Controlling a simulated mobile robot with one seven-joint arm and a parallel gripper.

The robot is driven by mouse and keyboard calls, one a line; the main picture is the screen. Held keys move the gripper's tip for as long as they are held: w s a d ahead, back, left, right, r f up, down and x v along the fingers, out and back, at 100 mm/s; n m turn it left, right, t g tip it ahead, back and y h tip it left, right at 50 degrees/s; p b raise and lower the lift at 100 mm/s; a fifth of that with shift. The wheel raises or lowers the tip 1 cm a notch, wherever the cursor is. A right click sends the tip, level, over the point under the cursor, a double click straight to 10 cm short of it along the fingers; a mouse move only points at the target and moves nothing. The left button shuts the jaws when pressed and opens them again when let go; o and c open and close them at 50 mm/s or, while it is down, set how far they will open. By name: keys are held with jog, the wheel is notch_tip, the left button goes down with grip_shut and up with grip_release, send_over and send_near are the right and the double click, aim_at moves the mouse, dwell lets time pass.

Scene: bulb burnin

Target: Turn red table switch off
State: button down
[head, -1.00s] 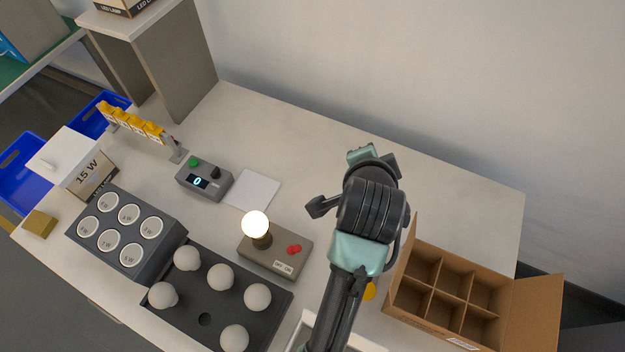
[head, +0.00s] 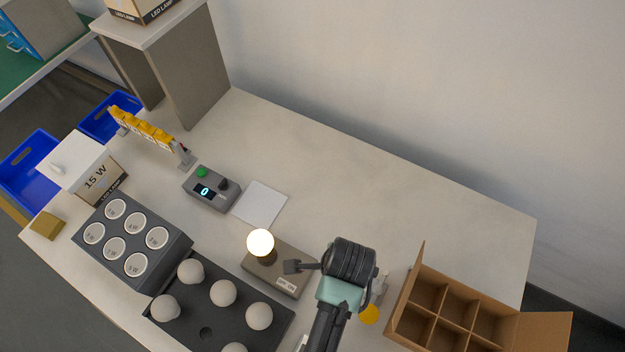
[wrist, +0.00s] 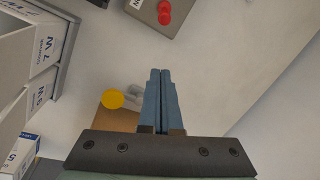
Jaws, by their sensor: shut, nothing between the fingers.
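The grey switch box (head: 262,278) stands mid-table with a lit bulb (head: 260,243) on top and an OFF/ON label on its front. Its red switch is hidden behind my arm in the head view. The red switch (wrist: 164,13) shows at the top edge of the wrist view, on the partly cut-off box. My gripper (wrist: 160,72) is shut and empty, its blue fingers pointing toward the switch with a clear gap to it. In the head view the fingertips are hidden by my wrist. I cannot tell which way the switch is tilted.
A black tray with white bulbs (head: 223,293) is left of the box. Behind it are a grey meter (head: 211,190) and a white sheet (head: 261,204). An open divided carton (head: 425,262) stands right. A yellow round piece (wrist: 113,99) lies near my fingers.

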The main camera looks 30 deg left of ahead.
jog(key=x, duration=0.8)
jog(key=shift+f, duration=0.15)
jog(key=a+p, duration=0.1)
jog(key=s+a, duration=0.1)
jog(key=a+r+p, duration=0.1)
jog(key=shift+s+a+p, duration=0.2)
jog(key=shift+s+p, duration=0.1)
jog(key=shift+p, duration=0.05)
jog(key=shift+w, duration=0.15)
